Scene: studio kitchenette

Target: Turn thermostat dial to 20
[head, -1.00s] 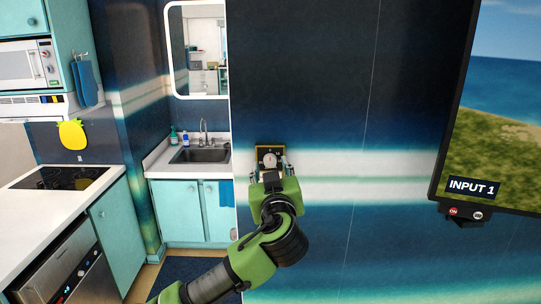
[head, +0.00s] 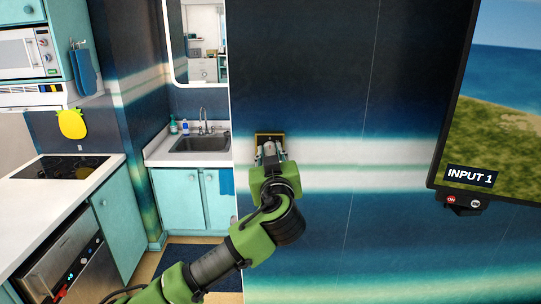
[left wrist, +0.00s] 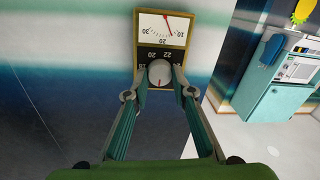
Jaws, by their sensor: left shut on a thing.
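The yellow-framed thermostat (head: 269,136) is mounted on the striped wall. In the left wrist view the thermostat (left wrist: 163,31) appears upside down, with a white scale marked 10, 20 and 30 and a red needle near 10. Its round grey dial (left wrist: 159,73) sits beside the printed 20 and 22, and a red mark on the dial faces the bottom of that view. My left gripper (head: 268,150) is at the thermostat, its two fingers shut on opposite sides of the dial. In the head view the gripper hides most of the dial. My right gripper is not in view.
A wall screen (head: 490,110) with two buttons below it hangs to the right. A sink counter (head: 160,150) and teal cabinets stand to the left. The wall between the thermostat and the screen is clear.

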